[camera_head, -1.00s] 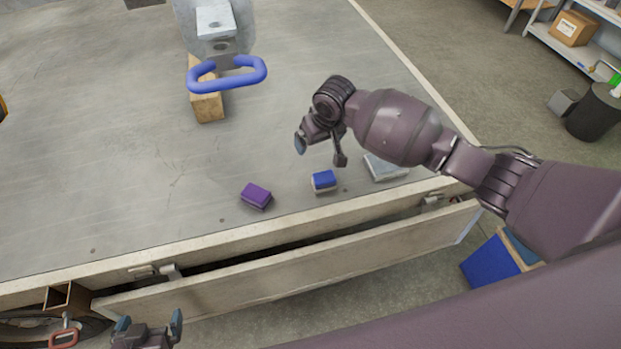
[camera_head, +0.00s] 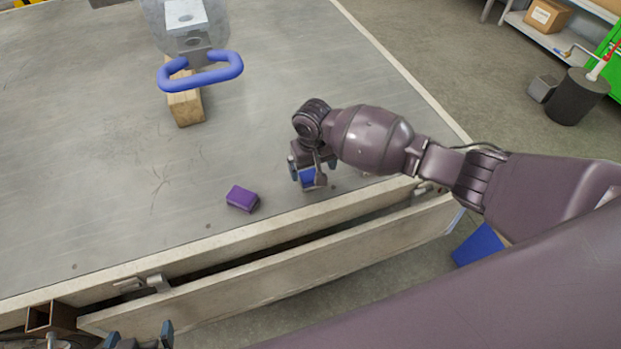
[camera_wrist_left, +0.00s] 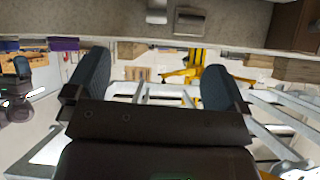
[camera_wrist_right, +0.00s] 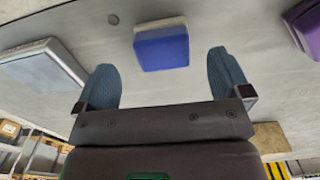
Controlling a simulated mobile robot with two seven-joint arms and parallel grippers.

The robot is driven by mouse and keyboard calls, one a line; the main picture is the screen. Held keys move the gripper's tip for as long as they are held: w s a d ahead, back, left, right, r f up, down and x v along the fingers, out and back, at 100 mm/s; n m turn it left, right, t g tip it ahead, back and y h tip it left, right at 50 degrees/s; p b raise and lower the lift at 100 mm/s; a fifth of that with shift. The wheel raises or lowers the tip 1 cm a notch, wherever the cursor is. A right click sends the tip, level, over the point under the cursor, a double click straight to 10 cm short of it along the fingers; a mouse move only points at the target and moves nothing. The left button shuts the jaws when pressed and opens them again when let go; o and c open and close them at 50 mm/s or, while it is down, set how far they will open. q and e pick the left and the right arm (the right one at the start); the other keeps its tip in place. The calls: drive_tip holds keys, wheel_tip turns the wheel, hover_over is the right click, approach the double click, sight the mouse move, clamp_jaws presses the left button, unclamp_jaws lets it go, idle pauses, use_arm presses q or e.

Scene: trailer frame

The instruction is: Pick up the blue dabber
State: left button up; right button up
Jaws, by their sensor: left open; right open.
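The blue dabber (camera_head: 307,177) is a small block with a blue top, lying on the grey trailer bed near its front edge. My right gripper (camera_head: 308,174) is open just above it, its fingers on either side in the head view. In the right wrist view the blue dabber (camera_wrist_right: 161,47) shows ahead of the open fingers (camera_wrist_right: 168,80), roughly between them, and nothing is held. My left gripper (camera_head: 138,338) is open and empty at the bottom edge of the head view, low in front of the trailer's edge. Its open fingers also show in the left wrist view (camera_wrist_left: 158,82).
A purple block (camera_head: 242,199) lies to the left of the dabber. A grey block (camera_wrist_right: 40,72) lies on its other side, mostly hidden by my arm in the head view. A wooden block (camera_head: 186,108) and a blue handle loop (camera_head: 201,72) stand further back. The bed's left part is clear.

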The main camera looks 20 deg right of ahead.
sight(311, 175)
wheel_tip(311, 175, down, 5)
drive_tip(key=shift+a+r+b, duration=0.1)
drive_tip(key=shift+r+b, duration=0.1)
drive_tip(key=shift+b, duration=0.45)
drive_tip(key=shift+f, duration=0.15)
drive_tip(key=c, duration=1)
drive_tip(key=shift+w+r, duration=0.1)
drive_tip(key=shift+r, duration=0.45)
wheel_tip(311, 175, up, 19)
drive_tip(key=p, duration=0.4)
drive_tip(key=shift+r+p, duration=0.1)
drive_tip(key=shift+p, duration=0.2)
